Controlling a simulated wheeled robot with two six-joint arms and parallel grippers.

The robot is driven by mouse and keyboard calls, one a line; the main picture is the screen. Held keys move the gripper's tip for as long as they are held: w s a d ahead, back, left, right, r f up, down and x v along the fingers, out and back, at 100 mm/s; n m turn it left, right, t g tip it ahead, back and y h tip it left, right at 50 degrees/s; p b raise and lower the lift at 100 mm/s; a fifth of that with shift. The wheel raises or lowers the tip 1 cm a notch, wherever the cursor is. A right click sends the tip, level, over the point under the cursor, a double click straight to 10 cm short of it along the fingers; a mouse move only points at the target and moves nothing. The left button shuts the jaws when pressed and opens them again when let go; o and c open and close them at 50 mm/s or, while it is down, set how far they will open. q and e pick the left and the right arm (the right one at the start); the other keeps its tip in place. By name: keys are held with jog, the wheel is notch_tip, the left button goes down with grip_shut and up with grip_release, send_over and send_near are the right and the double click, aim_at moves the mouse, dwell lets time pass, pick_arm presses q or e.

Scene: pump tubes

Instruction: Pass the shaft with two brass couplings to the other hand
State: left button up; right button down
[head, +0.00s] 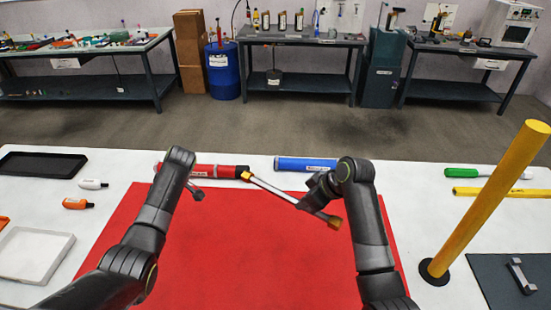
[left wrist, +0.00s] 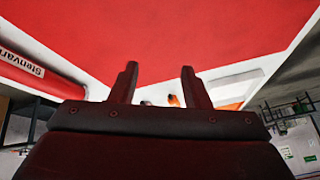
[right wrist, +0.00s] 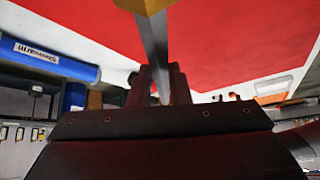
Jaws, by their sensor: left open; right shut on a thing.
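The shaft (head: 272,188) is a thin silvery rod with a brass coupling (head: 246,175) at its far left end and another (head: 334,222) at its near right end. My right gripper (head: 308,201) is shut on the shaft and holds it slanting over the red mat. The right wrist view shows the shaft (right wrist: 155,40) between the fingers (right wrist: 161,85), with a brass coupling (right wrist: 145,4) at the top edge. My left gripper (head: 197,191) is left of the shaft, apart from it. It is open and empty in the left wrist view (left wrist: 159,85).
A red tube (head: 215,172) and a blue tube (head: 304,164) lie behind the red mat (head: 235,260). A yellow post (head: 490,200) stands at right. A black tray (head: 40,165), a white tray (head: 32,254) and small bottles (head: 78,204) are at left.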

pick_arm(q)
jog(key=w+d+r+h, duration=0.2)
jog(key=d+r, duration=0.2)
jog(key=d, duration=0.6)
jog(key=w+d+r+h, duration=0.2)
jog(key=w+d+r, duration=0.15)
jog(key=d, duration=0.55)
pick_arm(e)
jog(key=shift+r, duration=0.1)
pick_arm(q)
jog(key=m+h, duration=0.2)
send_near(275, 192)
jog(key=shift+g, duration=0.3)
notch_tip(275, 192, down, 10)
jog(key=shift+w+r, duration=0.1)
jog(key=shift+w, duration=0.05)
jog(key=shift+c, duration=0.2)
grip_shut()
pick_arm(e)
jog(key=shift+w, duration=0.1)
jog(key=c, duration=1.3)
grip_release()
jog(key=shift+o, duration=0.2)
